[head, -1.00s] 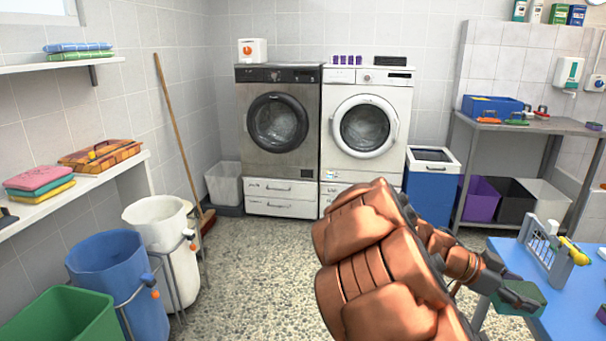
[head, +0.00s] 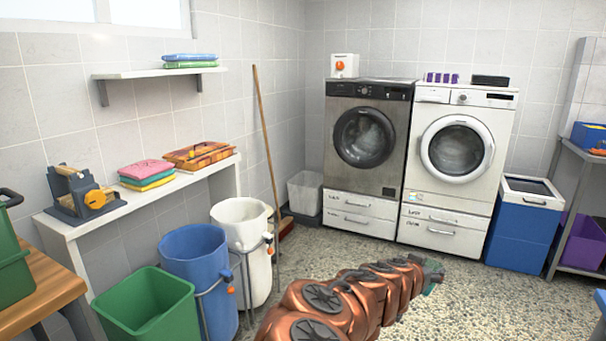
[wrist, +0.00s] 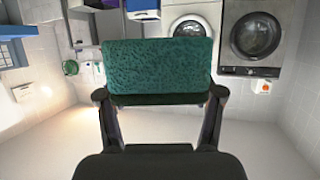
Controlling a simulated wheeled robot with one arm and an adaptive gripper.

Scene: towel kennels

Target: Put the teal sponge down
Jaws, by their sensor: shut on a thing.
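The teal sponge (wrist: 158,66) is a flat block with a rough teal face and a dark underside. In the wrist view it lies between the two fingers of my gripper (wrist: 160,98), which is shut on it. In the head view my gripper (head: 432,275) is at the far end of my copper arm, above the speckled floor in front of the washers. There the sponge shows only as a small teal patch, mostly hidden by the arm.
A green bin (head: 145,310), a blue bin (head: 195,262) and a white bin (head: 243,235) stand at left. A white shelf (head: 150,208) holds folded cloths (head: 147,172). A grey washer (head: 366,150) and a white washer (head: 455,165) stand behind.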

